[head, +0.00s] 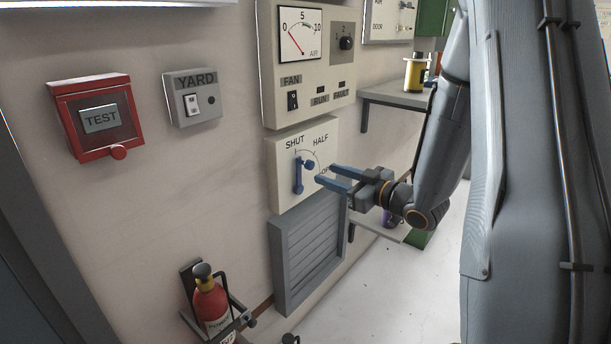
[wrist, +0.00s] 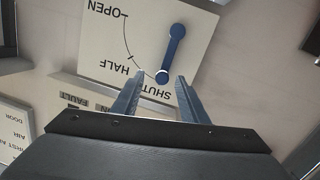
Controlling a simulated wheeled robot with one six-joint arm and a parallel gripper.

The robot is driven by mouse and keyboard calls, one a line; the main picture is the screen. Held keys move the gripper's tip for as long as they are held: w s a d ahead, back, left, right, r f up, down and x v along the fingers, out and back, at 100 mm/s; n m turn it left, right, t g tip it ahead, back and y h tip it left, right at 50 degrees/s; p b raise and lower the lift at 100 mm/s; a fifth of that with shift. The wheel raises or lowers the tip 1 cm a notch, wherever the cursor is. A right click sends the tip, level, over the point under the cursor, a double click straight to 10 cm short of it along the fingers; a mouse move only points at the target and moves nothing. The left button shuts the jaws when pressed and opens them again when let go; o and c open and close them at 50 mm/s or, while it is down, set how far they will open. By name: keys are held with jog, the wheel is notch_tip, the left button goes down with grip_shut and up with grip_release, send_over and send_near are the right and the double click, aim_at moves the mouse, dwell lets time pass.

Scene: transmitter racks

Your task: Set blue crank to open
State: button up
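The blue crank (head: 298,176) is on a white panel (head: 284,195) marked SHUT, HALF and OPEN. Its handle end points at SHUT; in the wrist view, which is upside down, the crank (wrist: 171,52) runs from its pivot at the top to its knob near the SHUT label. My gripper (head: 325,173) is open and empty in front of the panel, partly covering the OPEN label in the head view. In the wrist view the fingertips of my gripper (wrist: 161,77) appear on either side of the knob. I cannot tell whether they reach it in depth.
A gauge panel (head: 340,85) with a FAN switch is above the crank panel, and a grey louvred vent (head: 308,255) is below. A red TEST box (head: 98,118), YARD switch (head: 192,98) and fire extinguisher (head: 210,305) are to the left. A shelf (head: 395,96) is at right.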

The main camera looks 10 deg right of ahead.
aim_at(312, 166)
jog(key=shift+y, duration=0.7)
jog(key=x, duration=0.7)
jog(key=shift+a+r, duration=0.35)
grip_shut()
jog(key=shift+a, duration=0.35)
jog(key=shift+w+d, duration=0.1)
jog(key=shift+d, duration=0.2)
